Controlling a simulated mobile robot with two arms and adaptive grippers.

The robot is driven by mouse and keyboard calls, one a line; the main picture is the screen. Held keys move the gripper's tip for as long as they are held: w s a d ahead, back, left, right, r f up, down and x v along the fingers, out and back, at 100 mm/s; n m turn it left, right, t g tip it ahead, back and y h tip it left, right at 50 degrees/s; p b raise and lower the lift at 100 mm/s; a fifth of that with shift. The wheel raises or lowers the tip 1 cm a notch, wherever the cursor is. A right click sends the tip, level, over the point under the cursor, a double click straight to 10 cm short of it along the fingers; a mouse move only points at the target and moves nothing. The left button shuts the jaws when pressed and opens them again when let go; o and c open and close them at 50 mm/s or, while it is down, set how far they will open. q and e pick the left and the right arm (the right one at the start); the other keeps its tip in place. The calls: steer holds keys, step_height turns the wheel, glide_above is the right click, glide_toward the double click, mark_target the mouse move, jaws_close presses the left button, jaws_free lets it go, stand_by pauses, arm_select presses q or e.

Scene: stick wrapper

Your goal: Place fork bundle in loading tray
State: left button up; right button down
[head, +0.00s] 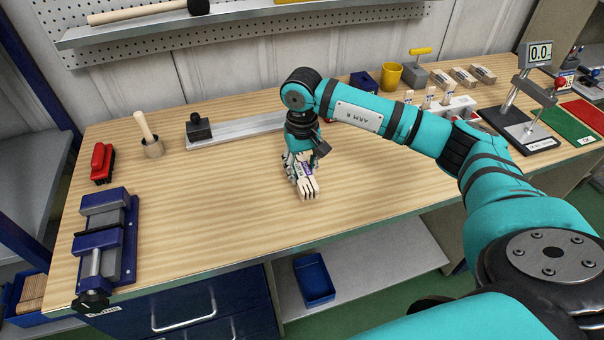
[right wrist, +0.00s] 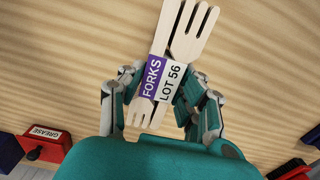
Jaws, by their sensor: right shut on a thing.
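The fork bundle (head: 308,187) is a set of pale wooden forks with a purple and white band. In the right wrist view the bundle (right wrist: 178,60) reads "FORKS LOT 56", with tines at both ends. My right gripper (head: 301,170) points down over the middle of the bench, its fingers shut around the bundle's sides. In the right wrist view the gripper (right wrist: 158,84) has fingers on either side of the band. A long grey metal channel (head: 252,127) lies behind it; I cannot tell whether this is the loading tray. My left gripper is out of view.
A black knobbed block (head: 198,127) sits at the channel's left end. A scale (head: 527,128) stands right. The front middle of the bench (head: 215,215) is clear.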

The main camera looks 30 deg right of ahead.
mark_target(302, 177)
steer(key=shift+s+f, duration=0.1)
steer(key=shift+f, duration=0.25)
step_height(302, 177, down, 2)
steer(key=shift+f+p, duration=0.15)
steer(key=shift+p, duration=0.65)
steer(key=shift+f, duration=0.35)
steer(key=c, duration=1.4)
jaws_free()
steer(key=shift+b, duration=0.35)
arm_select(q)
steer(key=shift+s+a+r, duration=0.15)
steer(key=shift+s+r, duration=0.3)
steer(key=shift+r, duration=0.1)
arm_select(e)
steer(key=o, duration=0.5)
